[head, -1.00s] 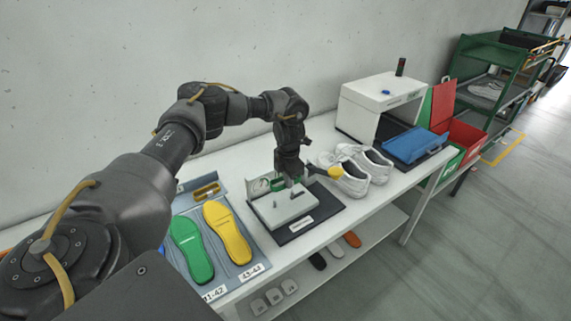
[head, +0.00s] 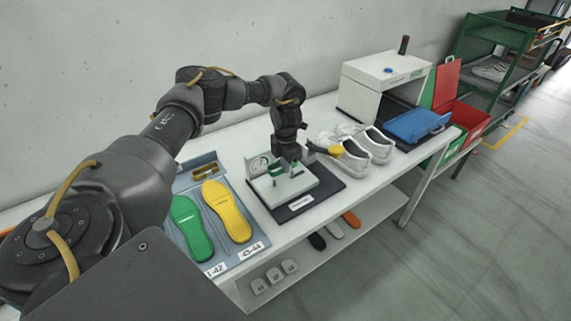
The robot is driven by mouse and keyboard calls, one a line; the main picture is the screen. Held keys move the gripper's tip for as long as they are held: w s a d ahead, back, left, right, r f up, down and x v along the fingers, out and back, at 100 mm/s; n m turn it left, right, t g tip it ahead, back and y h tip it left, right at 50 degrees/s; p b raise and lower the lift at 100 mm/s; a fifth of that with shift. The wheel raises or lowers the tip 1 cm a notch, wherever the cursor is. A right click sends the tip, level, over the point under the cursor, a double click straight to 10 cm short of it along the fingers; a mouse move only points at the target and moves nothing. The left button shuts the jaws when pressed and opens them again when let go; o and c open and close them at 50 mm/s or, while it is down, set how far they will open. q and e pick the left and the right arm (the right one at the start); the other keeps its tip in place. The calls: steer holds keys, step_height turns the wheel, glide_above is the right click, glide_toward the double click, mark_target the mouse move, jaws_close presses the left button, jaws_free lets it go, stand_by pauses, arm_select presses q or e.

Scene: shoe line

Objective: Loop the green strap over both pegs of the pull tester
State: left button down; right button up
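The pull tester (head: 300,187) is a pale block with a round dial at its back, on a black base plate on the white bench. Its small pegs are partly hidden by my gripper. The green strap (head: 277,171) shows as a thin green band just above the block, under my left gripper (head: 289,164). The gripper points down over the tester and appears shut on the strap, though its fingertips are small and dark here. I cannot tell whether the strap is around either peg. My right gripper is not in view.
Left of the tester, a blue-grey tray (head: 229,260) holds a green insole (head: 191,228) and a yellow insole (head: 227,210). White shoes (head: 355,157) and a black-and-yellow tool (head: 326,150) lie close on its right. Farther right are a white box machine (head: 370,72) and a blue tray (head: 416,126).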

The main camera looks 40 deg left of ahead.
mark_target(286, 185)
arm_select(q)
step_height(286, 185, down, 2)
steer(key=shift+f+b, duration=0.2)
steer(key=shift+b, duration=0.55)
steer(key=shift+f+b, duration=1.1)
steer(key=shift+f, duration=0.75)
steer(key=c, duration=1.6)
jaws_free()
steer(key=shift+r, duration=0.35)
step_height(286, 185, up, 9)
steer(key=shift+f+b, duration=0.1)
steer(key=shift+b, duration=0.75)
steer(key=shift+r, duration=0.7)
